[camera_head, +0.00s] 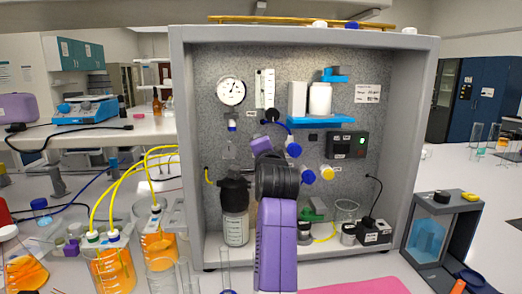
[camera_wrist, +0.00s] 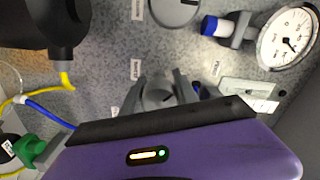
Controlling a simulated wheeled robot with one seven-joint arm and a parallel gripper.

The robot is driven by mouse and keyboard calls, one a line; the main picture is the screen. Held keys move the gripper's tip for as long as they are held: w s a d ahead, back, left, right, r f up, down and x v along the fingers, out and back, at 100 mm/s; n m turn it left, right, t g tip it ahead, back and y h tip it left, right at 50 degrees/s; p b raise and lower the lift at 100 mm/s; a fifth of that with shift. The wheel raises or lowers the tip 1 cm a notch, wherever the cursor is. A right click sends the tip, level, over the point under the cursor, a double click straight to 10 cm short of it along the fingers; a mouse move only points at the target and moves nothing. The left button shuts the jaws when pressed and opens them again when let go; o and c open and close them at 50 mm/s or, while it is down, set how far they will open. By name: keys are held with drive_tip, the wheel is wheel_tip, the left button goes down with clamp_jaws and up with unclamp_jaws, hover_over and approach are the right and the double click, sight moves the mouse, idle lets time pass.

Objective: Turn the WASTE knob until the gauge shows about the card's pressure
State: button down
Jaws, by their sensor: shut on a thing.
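The round white pressure gauge (camera_head: 231,91) is at the panel's upper left. Its needle points up and right; the numbers are too small to read. The gauge also shows in the wrist view (camera_wrist: 287,38). A white card (camera_head: 367,93) is at the panel's upper right; I cannot read its print. My gripper (camera_head: 262,146) is at the panel's middle. In the wrist view its two dark fingers (camera_wrist: 160,90) are shut on a grey knob (camera_wrist: 157,97), one on each side. My arm hides this knob in the head view. The nearby label is unreadable.
Blue-capped fittings (camera_head: 293,149) and a yellow one (camera_head: 327,172) stick out to the right. A black-topped bottle (camera_head: 235,215) stands below left. The grey cabinet walls (camera_head: 185,150) enclose the panel.

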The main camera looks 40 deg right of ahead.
drive_tip(key=shift+d, duration=0.1)
idle(0.3)
drive_tip(key=c, duration=0.9)
unclamp_jaws()
drive_tip(key=shift+b+v, duration=0.75)
drive_tip(key=shift+v, duration=3.2)
